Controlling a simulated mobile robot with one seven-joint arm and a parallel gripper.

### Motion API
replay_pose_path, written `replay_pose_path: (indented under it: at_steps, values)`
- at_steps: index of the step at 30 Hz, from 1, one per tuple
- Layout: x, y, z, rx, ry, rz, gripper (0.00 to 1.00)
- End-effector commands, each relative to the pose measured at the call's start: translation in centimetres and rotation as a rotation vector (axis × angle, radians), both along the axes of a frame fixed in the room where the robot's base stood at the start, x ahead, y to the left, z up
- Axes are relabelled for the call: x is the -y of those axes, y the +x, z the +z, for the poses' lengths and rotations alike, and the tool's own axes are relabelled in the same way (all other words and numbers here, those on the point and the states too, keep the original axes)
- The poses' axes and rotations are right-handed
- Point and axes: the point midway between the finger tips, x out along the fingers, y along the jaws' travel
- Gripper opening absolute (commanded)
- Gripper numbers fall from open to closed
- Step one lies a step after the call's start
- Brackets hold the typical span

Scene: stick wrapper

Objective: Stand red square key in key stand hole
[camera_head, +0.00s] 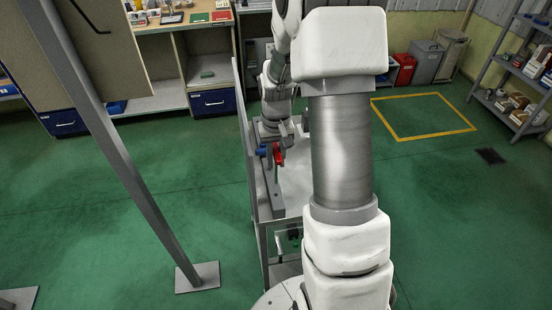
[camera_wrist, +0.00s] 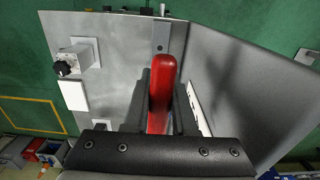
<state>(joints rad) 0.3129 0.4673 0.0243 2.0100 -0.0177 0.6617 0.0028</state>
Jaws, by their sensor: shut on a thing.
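A red key (camera_wrist: 161,90) stands out large in the wrist view, between the two dark fingers of my gripper (camera_wrist: 162,108), which is shut on it. Its lower end is hidden, and I cannot tell its cross-section. In the head view red shows at my gripper (camera_head: 281,143), above a grey bar (camera_head: 276,196) on the cart top; this bar looks like the key stand. The bar also shows beyond the key in the wrist view (camera_wrist: 172,38), with a small dark spot that may be a hole. Whether the key touches the stand is unclear.
A blue piece (camera_head: 262,151) is just left of the red one. The grey cart (camera_head: 295,185) has a raised side panel (camera_wrist: 235,75) close to my gripper. A box with a black knob (camera_wrist: 66,68) stands on the cart. A slanted grey post (camera_head: 120,150) is at left.

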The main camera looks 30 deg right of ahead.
Motion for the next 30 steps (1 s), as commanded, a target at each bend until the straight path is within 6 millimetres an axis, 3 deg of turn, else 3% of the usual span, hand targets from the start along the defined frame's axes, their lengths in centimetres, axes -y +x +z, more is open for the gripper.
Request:
replay_pose_path:
  at_steps: [15, 30]
  values:
    - [0.0, 0.0, -4.5, -0.001, 0.000, 0.000, 0.00]
    - [0.0, 0.0, -4.9, 0.000, 0.000, 0.000, 0.00]
